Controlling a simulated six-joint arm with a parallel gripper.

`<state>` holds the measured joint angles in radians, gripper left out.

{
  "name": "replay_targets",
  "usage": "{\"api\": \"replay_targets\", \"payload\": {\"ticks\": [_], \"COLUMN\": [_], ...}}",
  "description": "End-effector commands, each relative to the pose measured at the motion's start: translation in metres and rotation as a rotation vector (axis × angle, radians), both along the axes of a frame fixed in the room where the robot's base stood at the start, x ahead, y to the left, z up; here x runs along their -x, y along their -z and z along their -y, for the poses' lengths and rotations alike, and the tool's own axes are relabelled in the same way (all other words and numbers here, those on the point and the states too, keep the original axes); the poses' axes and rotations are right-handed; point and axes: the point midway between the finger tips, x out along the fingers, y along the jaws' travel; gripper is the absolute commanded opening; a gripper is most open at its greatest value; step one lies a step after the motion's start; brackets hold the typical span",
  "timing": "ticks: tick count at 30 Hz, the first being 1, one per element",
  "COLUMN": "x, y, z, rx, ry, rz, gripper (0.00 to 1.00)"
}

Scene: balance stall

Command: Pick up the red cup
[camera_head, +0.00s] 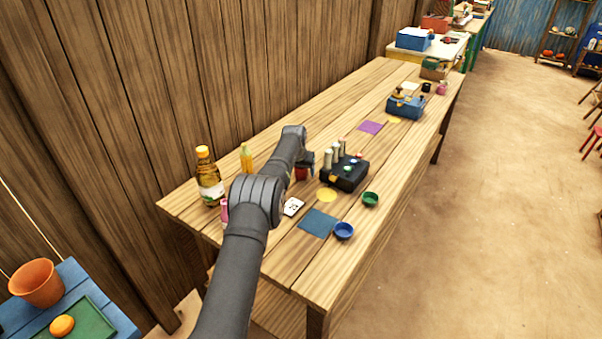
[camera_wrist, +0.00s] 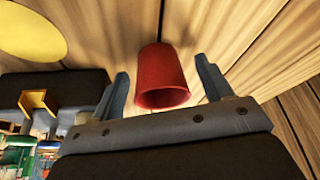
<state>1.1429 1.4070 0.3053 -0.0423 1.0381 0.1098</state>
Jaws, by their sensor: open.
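The red cup (camera_wrist: 162,72) lies between the two open fingers of my gripper (camera_wrist: 162,85) in the wrist view, with a gap on each side. Its open rim faces the gripper's palm. In the head view a small part of the red cup (camera_head: 302,173) shows beside the end of my arm, and the rest is hidden behind it. My gripper (camera_head: 307,163) is low over the wooden table there, at the cup. I cannot tell whether the fingers touch the cup.
A black box (camera_head: 345,175) with upright cylinders stands right of the gripper. A blue bowl (camera_head: 344,230) and a green bowl (camera_head: 370,199) sit near the front edge. A bottle (camera_head: 209,178) and a yellow bottle (camera_head: 246,158) stand by the wall. A yellow disc (camera_head: 327,195) lies flat.

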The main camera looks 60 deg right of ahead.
Motion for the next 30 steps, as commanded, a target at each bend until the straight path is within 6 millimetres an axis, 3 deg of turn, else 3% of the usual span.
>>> {"api": "replay_targets", "payload": {"ticks": [8, 15, 16, 25, 30], "x": [0.0, 0.0, 0.0, 0.0, 0.0], "y": [0.002, 0.002, 0.002, -0.001, -0.014], "z": [0.001, 0.0, 0.0, 0.001, 0.001], "rx": [0.0, 0.0, 0.0, 0.0, 0.003], "ry": [0.0, 0.0, 0.0, 0.0, 0.0], "rz": [0.0, 0.0, 0.0, 0.0, 0.001], "gripper": [0.72, 0.27, 0.25, 0.25, 0.25]}}
